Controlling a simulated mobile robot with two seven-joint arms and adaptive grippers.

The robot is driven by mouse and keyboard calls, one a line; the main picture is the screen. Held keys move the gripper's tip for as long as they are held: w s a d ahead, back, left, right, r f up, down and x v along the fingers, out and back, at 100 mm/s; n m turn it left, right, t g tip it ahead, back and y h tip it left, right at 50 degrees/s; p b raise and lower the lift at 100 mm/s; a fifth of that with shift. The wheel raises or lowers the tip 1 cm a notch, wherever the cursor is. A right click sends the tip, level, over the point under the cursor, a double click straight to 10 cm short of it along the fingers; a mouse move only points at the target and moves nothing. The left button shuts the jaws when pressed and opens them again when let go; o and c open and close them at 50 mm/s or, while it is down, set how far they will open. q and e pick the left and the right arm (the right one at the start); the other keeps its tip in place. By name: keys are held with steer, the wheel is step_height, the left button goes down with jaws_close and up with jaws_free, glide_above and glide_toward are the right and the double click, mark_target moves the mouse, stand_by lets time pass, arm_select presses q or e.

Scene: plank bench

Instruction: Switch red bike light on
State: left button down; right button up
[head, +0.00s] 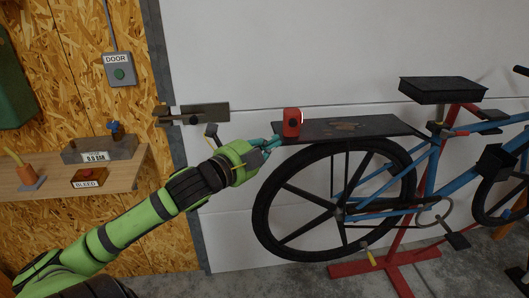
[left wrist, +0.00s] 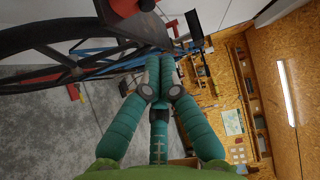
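The red bike light (head: 292,122) stands upright at the left end of the dark rack (head: 350,129) above the bike's rear wheel. A small pale spot shows on its face. My left gripper (head: 275,143) is just left of and below the light, by the rack's left end; I cannot tell whether it touches. In the left wrist view its teal fingers (left wrist: 160,66) come together at the tips with nothing seen between them. A red part, apparently the light (left wrist: 122,7), is cut off at that view's top edge. My right gripper is not in view.
The blue bike (head: 430,170) is held on a red stand (head: 385,268). A metal latch (head: 200,113) is on the pale door behind my wrist. A wooden shelf (head: 120,175) with a gauge box and a red-topped button box is at left, below a door switch (head: 119,70).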

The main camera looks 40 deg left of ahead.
arm_select(q)
steer(key=shift+s+d+r, duration=0.15)
steer(key=shift+s, duration=0.5)
steer(key=shift+s+d+r, duration=0.1)
steer(key=shift+s+d, duration=0.05)
steer(key=shift+s, duration=0.45)
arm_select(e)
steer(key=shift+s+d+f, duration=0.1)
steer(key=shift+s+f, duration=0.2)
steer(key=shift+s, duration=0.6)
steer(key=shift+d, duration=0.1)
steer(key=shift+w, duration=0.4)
